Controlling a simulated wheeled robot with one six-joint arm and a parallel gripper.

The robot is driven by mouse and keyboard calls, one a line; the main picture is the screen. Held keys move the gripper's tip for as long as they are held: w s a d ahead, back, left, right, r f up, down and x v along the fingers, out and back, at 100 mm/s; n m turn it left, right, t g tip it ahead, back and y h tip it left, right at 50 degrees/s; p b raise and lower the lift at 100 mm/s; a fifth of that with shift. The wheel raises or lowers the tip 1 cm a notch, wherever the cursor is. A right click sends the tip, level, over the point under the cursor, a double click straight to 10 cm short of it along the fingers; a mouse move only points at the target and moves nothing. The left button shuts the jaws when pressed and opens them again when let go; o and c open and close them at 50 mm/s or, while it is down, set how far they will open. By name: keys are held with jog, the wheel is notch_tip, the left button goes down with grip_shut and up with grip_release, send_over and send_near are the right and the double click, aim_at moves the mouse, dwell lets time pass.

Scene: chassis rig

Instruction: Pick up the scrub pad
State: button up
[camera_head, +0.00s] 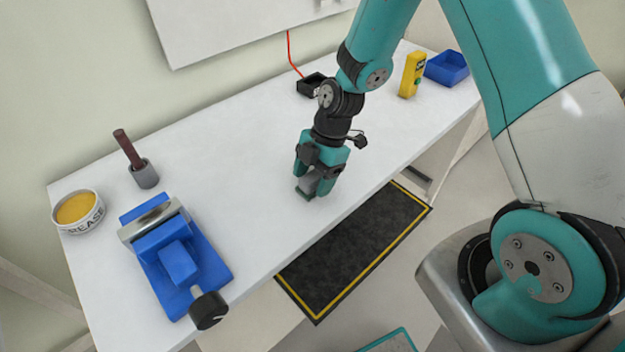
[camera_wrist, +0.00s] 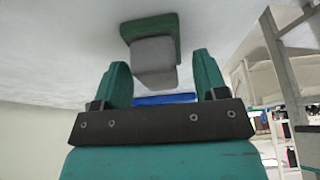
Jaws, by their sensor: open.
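The scrub pad is a small grey block with a green layer, and in the wrist view the pad (camera_wrist: 155,50) lies on the white tabletop, just ahead of my fingertips and in line with the gap. In the head view the pad (camera_head: 304,194) is partly hidden by my gripper (camera_head: 314,187), which points down at the bench near its front edge. In the wrist view my gripper (camera_wrist: 162,66) has its two teal fingers spread wide, one on each side of the pad's near end. Whether either finger touches the pad cannot be told.
On the white bench (camera_head: 240,130) a blue vise (camera_head: 175,250), a grease tub (camera_head: 78,208) and a grey cup (camera_head: 145,174) with a brown handle stand left. A black box (camera_head: 311,85), a yellow device (camera_head: 411,74) and a blue bin (camera_head: 446,68) stand toward the far right.

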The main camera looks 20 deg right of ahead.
aim_at(313, 176)
jog(key=c, duration=0.8)
notch_tip(313, 176, up, 20)
jog(key=shift+r+b, duration=0.1)
jog(key=shift+b, duration=0.45)
jog(key=shift+o, duration=0.9)
jog(key=shift+c, duration=0.5)
